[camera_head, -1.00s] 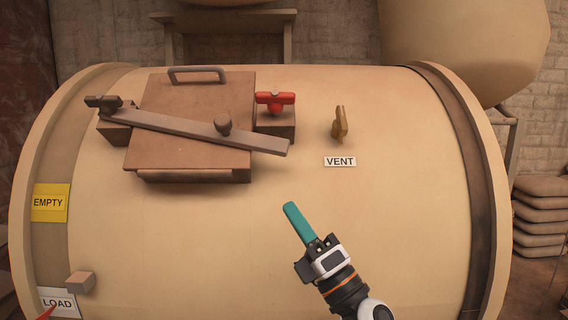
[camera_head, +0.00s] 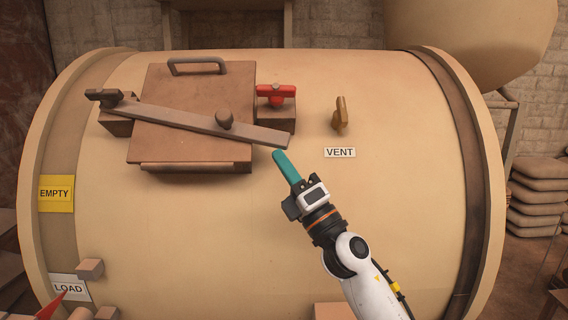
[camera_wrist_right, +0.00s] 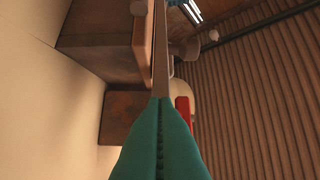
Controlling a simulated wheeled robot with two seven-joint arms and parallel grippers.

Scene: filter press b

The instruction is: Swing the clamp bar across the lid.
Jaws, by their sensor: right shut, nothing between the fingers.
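The clamp bar (camera_head: 180,118) is a long grey-brown bar with a round knob (camera_head: 223,118). It runs slantwise across the brown square lid (camera_head: 200,85), from a dark pivot at upper left to a free end at lower right, past the lid's edge. The red clamp knob (camera_head: 276,92) on its block (camera_head: 275,118) stands right of the lid, just above the bar's free end. My right gripper (camera_head: 281,158), with teal fingers, is shut and empty just below the bar's free end. In the right wrist view the bar (camera_wrist_right: 160,55) lies straight beyond the teal fingertips; contact is unclear.
A tan vent handle (camera_head: 340,116) sits above the VENT label (camera_head: 340,152), right of the lid. The lid handle (camera_head: 198,66) stands up at the back. EMPTY (camera_head: 56,193) and LOAD (camera_head: 68,287) labels are at left.

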